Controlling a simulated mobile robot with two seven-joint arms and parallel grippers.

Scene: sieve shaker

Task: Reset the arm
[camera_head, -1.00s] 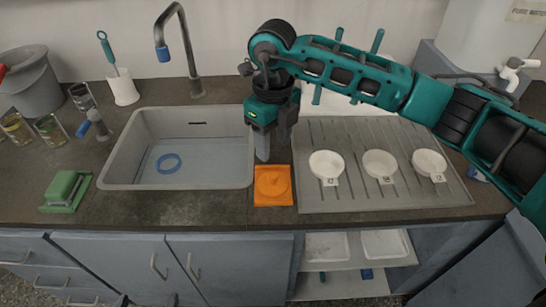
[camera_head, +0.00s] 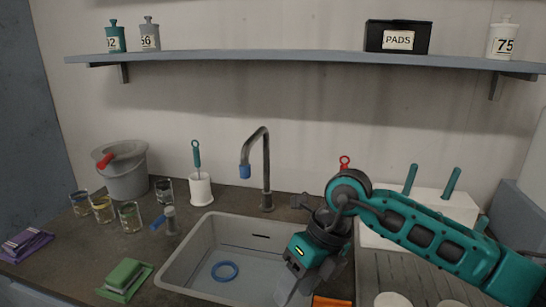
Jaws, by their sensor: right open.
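My right arm (camera_head: 420,235), teal and black, comes in from the right and bends down at the wrist. My right gripper (camera_head: 293,290) points down in front of the right part of the grey sink (camera_head: 187,257), close to its right edge. Its grey fingers reach the bottom of the picture. It is open, and nothing shows held in it. An orange pad (camera_head: 330,302) shows partly beside it at the bottom edge. My left gripper is not in view.
A tap (camera_head: 266,170) with a blue tip stands behind the sink, left of my wrist. A blue ring (camera_head: 225,271) lies in the sink. Several glass jars and a grey bucket (camera_head: 124,175) stand left. A shelf (camera_head: 270,59) spans the wall above. White dishes (camera_head: 393,300) lie right.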

